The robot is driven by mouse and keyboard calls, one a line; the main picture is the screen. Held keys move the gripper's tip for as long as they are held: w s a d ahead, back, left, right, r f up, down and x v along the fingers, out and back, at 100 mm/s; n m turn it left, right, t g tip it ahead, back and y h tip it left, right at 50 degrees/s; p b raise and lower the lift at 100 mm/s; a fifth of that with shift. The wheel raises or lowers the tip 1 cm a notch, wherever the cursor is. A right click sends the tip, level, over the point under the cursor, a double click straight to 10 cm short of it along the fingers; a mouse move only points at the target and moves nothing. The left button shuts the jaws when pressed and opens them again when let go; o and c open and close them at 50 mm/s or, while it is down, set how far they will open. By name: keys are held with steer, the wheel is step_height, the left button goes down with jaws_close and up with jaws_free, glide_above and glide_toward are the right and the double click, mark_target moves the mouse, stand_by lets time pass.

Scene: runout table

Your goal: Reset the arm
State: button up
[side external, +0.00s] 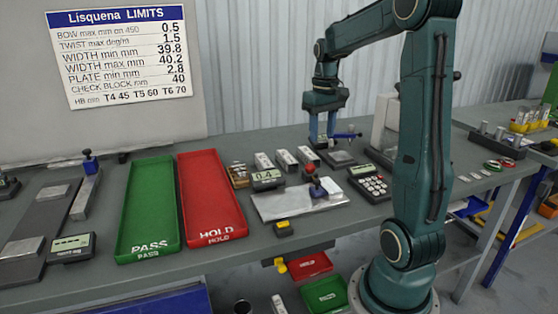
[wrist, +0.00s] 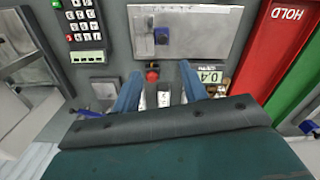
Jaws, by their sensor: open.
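My arm rises from its base at the right of the side external view, and its forearm bends back over the bench. My gripper (side external: 322,142) hangs fingers down over the rear of the bench, with a visible gap between its two blue fingers. In the wrist view my gripper (wrist: 160,84) also shows its fingers apart, with no held object visible between them. A red-topped knob (wrist: 152,76) and small pale blocks appear in the gap, seen beyond the fingers.
The bench holds a green PASS tray (side external: 150,215), a red HOLD tray (side external: 211,195), a bright metal plate (side external: 285,205), a keypad unit (side external: 372,186) and a small display (side external: 268,179). Several small blocks (side external: 285,160) stand near my gripper. A limits board (side external: 125,60) stands behind.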

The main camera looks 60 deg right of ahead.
steer(key=shift+a, duration=0.1)
steer(key=s+a+r+n+t, duration=0.1)
steer(key=s+a+n+t, duration=0.1)
steer(key=a, duration=1.1)
steer(key=s+a+r+n+t, duration=0.1)
steer(key=s+a+n+t, duration=0.2)
steer(key=a, duration=1.1)
steer(key=shift+s+a+n+t, duration=0.3)
steer(key=shift+s+n, duration=0.4)
steer(key=shift+s, duration=0.2)
